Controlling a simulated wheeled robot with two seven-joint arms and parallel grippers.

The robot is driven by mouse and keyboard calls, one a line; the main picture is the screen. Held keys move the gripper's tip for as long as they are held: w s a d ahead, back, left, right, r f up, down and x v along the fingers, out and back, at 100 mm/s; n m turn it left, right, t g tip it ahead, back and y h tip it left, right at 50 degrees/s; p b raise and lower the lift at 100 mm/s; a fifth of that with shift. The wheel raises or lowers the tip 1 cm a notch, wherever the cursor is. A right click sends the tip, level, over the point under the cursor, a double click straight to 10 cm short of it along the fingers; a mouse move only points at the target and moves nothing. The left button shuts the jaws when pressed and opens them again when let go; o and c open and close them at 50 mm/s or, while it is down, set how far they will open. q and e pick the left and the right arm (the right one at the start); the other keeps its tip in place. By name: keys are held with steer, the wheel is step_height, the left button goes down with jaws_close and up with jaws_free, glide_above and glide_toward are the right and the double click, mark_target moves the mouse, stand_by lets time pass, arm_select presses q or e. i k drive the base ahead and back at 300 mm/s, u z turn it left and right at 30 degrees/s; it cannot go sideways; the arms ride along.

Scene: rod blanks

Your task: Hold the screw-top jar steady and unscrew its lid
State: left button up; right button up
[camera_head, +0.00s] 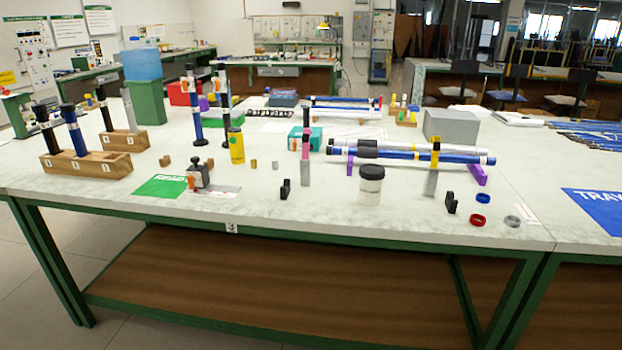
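The screw-top jar (370,188) stands upright near the front edge of the table, right of the middle. Its body is whitish with a pale label, and its black lid (372,172) sits on top. Nothing is holding it. Neither of my grippers is in view.
Blue rods (460,157) lie on purple supports just behind the jar. A black block (451,203), a red ring (477,219) and a blue ring (482,198) are to its right. A yellow cylinder (237,146) stands to the left.

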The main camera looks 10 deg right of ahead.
mark_target(369, 192)
steer(key=u, duration=0.2)
steer(key=i, duration=1)
steer(key=z, duration=0.3)
